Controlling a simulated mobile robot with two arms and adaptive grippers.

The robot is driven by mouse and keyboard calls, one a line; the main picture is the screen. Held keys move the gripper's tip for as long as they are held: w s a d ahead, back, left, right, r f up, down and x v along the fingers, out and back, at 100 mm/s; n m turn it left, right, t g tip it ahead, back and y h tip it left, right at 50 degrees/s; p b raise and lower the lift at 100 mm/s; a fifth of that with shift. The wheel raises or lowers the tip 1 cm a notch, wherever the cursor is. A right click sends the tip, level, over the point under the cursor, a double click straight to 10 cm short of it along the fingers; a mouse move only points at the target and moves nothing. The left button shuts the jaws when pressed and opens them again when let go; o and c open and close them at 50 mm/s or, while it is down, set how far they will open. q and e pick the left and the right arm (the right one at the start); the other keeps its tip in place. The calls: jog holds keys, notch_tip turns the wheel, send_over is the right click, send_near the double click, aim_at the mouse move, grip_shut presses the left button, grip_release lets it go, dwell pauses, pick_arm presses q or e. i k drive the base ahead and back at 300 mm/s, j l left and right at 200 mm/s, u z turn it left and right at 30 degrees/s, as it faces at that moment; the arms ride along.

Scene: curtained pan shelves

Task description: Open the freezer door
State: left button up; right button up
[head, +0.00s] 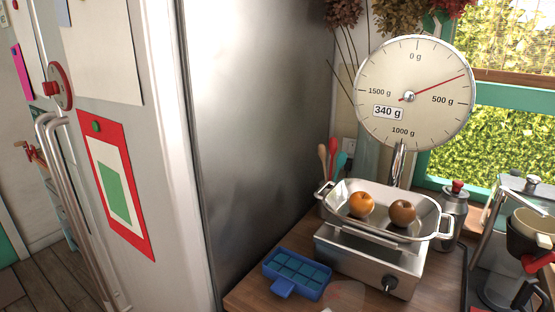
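A tall fridge-freezer stands at the left of the head view, with a pale front door (150,165) and a plain brushed grey side (260,120). Long curved metal handles (70,205) run down the front near the left edge. The door looks shut, with no gap into the inside showing. I cannot tell which door is the freezer's. A red-framed sheet with a green patch (115,190) and a round red magnet (58,86) are on the front. Neither of my grippers is in view.
A wooden counter (245,290) adjoins the fridge's right side. It holds a scale (365,262) reading 340 g, with two round fruits in its pan, a blue ice tray (296,274) and a coffee maker (515,245). Wooden floor (35,285) shows at lower left.

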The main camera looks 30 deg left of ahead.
aim_at(25, 40)
jog(key=u, duration=2.35)
